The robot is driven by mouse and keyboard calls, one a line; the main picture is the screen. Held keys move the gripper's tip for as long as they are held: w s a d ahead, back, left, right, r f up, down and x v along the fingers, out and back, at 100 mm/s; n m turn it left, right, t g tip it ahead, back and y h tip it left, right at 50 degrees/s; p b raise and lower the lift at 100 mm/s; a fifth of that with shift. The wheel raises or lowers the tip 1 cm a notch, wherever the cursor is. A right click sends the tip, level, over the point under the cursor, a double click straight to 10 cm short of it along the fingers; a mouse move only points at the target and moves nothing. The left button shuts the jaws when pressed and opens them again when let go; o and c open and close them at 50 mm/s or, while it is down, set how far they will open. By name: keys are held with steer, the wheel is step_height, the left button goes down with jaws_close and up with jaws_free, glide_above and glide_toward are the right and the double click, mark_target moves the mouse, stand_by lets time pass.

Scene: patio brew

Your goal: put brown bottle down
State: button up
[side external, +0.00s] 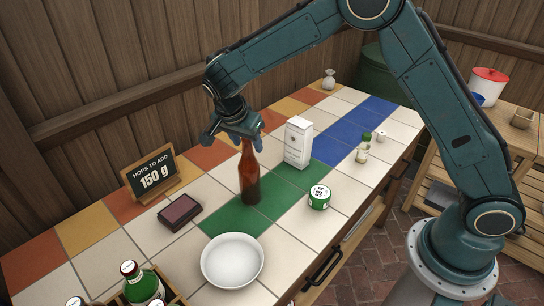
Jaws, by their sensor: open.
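The brown bottle (250,178) stands upright on the green tiles (282,207) of the counter. My gripper (243,136) is directly above it, pointing down, with its fingers at the bottle's neck. The jaws are open around or beside the neck; the exact gap is hard to see from this side. The top of the bottle is hidden by the gripper.
A white carton (298,143) stands close behind and right of the bottle. A green-and-white tin (319,197) is to the right, a white bowl (232,260) in front, a dark red box (180,212) to the left. A chalkboard sign (154,178) reads 150 g.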

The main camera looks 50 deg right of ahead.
steer(key=shift+r, duration=0.1)
steer(key=v, duration=1.2)
stand_by(0.5)
steer(key=s+d+r+n+t+y, duration=0.2)
steer(key=s+d+r+n, duration=0.5)
steer(key=s+d+r, duration=0.45)
steer(key=s+f+n+t+y, duration=0.1)
steer(key=s+n, duration=0.3)
steer(key=s, duration=0.5)
steer(key=s+f+n+t+y, duration=0.1)
steer(key=s+f+n, duration=0.3)
steer(key=s, duration=0.6)
steer(key=shift+s+a+f, duration=0.2)
steer(key=shift+a+f, duration=0.15)
